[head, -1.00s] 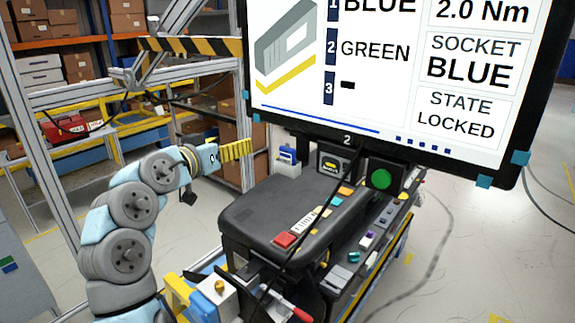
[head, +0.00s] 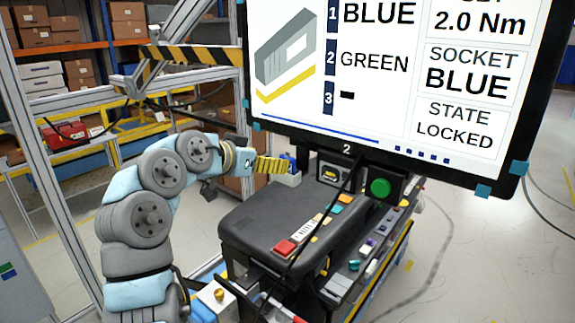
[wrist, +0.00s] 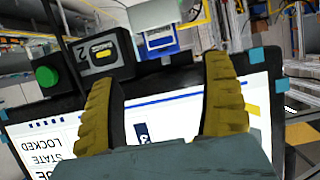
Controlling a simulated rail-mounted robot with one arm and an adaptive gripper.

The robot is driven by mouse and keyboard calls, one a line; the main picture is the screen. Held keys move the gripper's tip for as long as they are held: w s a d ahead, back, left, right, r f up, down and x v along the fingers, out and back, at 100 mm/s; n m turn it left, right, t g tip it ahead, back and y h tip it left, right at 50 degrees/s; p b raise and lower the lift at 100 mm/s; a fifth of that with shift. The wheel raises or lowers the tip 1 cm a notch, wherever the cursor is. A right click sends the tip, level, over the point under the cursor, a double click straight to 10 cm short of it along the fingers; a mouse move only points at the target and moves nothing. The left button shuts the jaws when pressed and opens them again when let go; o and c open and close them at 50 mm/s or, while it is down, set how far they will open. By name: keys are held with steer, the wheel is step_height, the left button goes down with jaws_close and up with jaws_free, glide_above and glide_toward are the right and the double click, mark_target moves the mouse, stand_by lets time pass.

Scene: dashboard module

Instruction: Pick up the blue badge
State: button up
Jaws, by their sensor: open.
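The blue badge (head: 293,159) stands upright in a white holder (head: 287,180) behind the dark padded console. In the head view my gripper's yellow fingers partly cover the badge. In the wrist view the badge (wrist: 163,50) shows a blue frame around a paler middle, above and between the fingertips. The white holder (wrist: 152,14) shows behind it. My gripper (wrist: 165,68) is open, with its two ribbed fingers wide apart and nothing between them. The fingers appear close to the badge; I cannot tell the exact gap.
A large monitor (head: 380,90) overhangs the console (head: 275,215) and fills the lower wrist view. Small coloured parts lie on the console. A striped bar (head: 190,52) crosses behind my arm.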

steer(key=shift+p+x, duration=1.55)
steer(key=shift+x, duration=3)
steer(key=shift+a+f, duration=0.1)
steer(key=shift+a, duration=0.05)
steer(key=c, duration=1.2)
